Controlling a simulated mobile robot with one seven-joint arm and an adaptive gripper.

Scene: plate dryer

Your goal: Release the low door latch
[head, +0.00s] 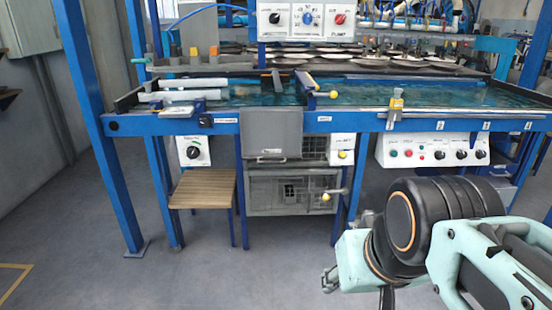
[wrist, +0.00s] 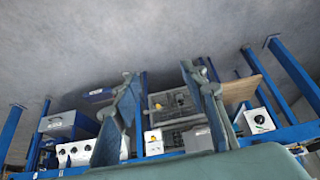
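The low mesh door (head: 285,192) is under the middle of the blue-framed machine and looks shut. Its latch, a short lever with a yellow knob (head: 326,197), sits at the door's right edge.
A wooden-topped stool (head: 203,188) stands left of the door. A control box (head: 433,150) hangs further right. The floor before the door is clear.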

